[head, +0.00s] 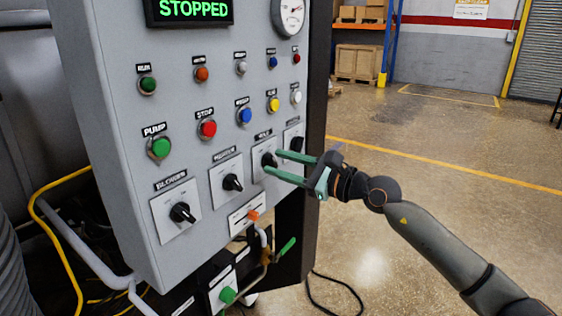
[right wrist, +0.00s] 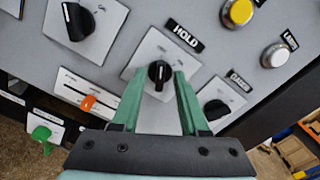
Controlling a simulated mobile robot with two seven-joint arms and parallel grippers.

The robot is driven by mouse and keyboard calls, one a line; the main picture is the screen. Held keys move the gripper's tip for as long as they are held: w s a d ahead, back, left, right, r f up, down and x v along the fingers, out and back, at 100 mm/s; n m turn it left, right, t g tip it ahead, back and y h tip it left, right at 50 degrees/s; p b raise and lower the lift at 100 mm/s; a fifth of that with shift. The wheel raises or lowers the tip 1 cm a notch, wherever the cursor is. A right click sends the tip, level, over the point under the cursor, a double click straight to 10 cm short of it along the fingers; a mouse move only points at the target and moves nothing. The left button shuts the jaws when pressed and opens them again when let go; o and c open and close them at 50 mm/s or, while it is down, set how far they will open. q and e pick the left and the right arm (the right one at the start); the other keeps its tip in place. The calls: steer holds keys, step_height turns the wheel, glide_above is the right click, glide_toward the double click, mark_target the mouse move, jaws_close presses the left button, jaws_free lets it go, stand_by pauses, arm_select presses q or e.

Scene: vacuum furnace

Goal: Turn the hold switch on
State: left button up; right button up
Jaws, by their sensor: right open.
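The hold switch is a black rotary knob on a white square plate. It shows in the head view (head: 268,159) on the grey control panel (head: 120,100), and in the middle of the right wrist view (right wrist: 160,72), beside its HOLD label (right wrist: 186,36). My right gripper (head: 272,162), with green fingers, reaches in from the right. In the right wrist view its open fingers (right wrist: 157,80) stand on either side of the knob, with a gap visible at each side. Contact with the knob cannot be made out. My left gripper is not in view.
Neighbouring black knobs sit left (head: 233,183) and right (right wrist: 216,110) of the hold switch. Coloured buttons, including a yellow one (right wrist: 238,12), lie above. An orange slider (right wrist: 88,102) and a green-handled valve (head: 287,246) are below. The floor right of the panel is open.

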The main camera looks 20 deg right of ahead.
steer(key=shift+w, duration=0.1)
jaws_close()
stand_by(0.3)
stand_by(0.4)
